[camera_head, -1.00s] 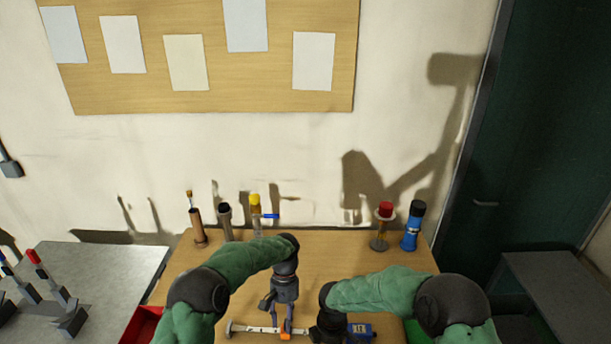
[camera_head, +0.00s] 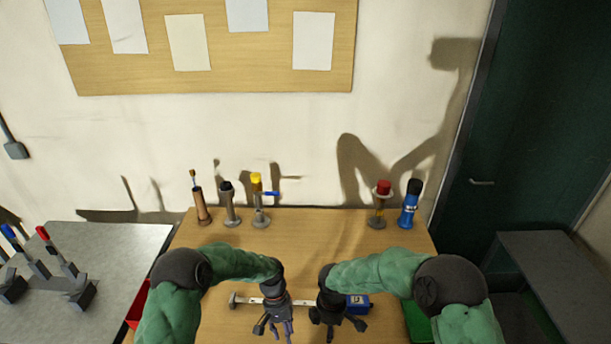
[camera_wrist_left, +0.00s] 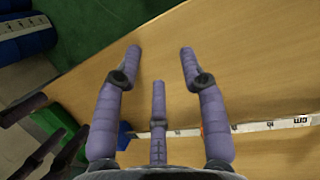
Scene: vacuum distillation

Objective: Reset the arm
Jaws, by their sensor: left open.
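My left gripper (camera_head: 278,334) is over the front of the wooden table (camera_head: 330,238), pointing down, in front of a white strip-like bar (camera_head: 244,299). In the left wrist view its purple fingers (camera_wrist_left: 162,52) are spread with nothing between them. The white bar (camera_wrist_left: 280,125) crosses behind the fingers there. My right gripper (camera_head: 334,334) is close beside the left one, near a blue box (camera_head: 358,304). Its dark fingers also show at the left edge of the wrist view (camera_wrist_left: 45,150). Their opening is unclear.
A brown tube (camera_head: 202,208), a grey tube (camera_head: 230,207) and a yellow-topped piece (camera_head: 260,205) stand at the back left. A red-topped stand (camera_head: 380,205) and a blue bottle (camera_head: 410,206) stand at the back right. A red bin (camera_head: 137,308) and green bin (camera_head: 418,322) flank the table.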

